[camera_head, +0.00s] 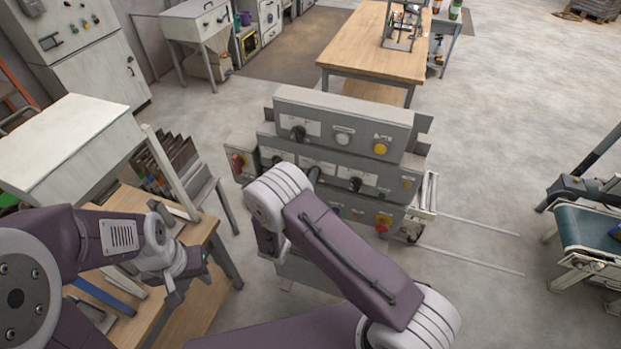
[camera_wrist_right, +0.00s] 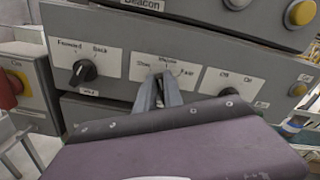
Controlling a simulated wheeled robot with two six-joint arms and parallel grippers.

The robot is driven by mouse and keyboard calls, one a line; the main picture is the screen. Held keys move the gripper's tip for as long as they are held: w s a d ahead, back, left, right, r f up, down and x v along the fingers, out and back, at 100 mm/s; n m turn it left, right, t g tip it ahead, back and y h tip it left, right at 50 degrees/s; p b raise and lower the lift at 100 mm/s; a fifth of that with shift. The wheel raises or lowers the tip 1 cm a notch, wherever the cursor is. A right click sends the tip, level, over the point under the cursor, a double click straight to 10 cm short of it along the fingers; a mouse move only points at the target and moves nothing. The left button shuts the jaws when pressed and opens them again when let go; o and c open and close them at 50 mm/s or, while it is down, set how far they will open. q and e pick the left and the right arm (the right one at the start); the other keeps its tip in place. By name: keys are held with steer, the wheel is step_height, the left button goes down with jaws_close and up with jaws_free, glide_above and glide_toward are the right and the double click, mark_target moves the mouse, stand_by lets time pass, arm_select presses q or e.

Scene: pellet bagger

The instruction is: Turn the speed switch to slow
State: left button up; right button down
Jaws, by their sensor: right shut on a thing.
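The speed switch sits under the white label plate (camera_wrist_right: 142,66) marked Slow, Medium and Fast in the right wrist view. My right gripper (camera_wrist_right: 160,84) is at this plate with its fingers shut on the switch knob. The fingers cover most of the knob, so I cannot tell which mark it points to.
On the grey control panel (camera_head: 340,108), a black Forward/Back knob (camera_wrist_right: 82,72) is left of the speed switch and an Off/On knob (camera_wrist_right: 214,84) is right. The wooden bench (camera_head: 205,228) is left; open floor lies right.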

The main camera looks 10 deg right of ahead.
steer(key=n, duration=0.4)
steer(key=shift+w+a+f+n+b, duration=0.15)
steer(key=shift+w+a+n+b, duration=0.1)
steer(key=shift+n+b, duration=0.1)
steer(key=shift+n, duration=0.25)
steer(key=c, duration=1.5)
jaws_free()
steer(key=shift+o, duration=0.2)
steer(key=shift+f, duration=0.1)
steer(key=b+v, duration=0.4)
steer(key=v, duration=0.5)
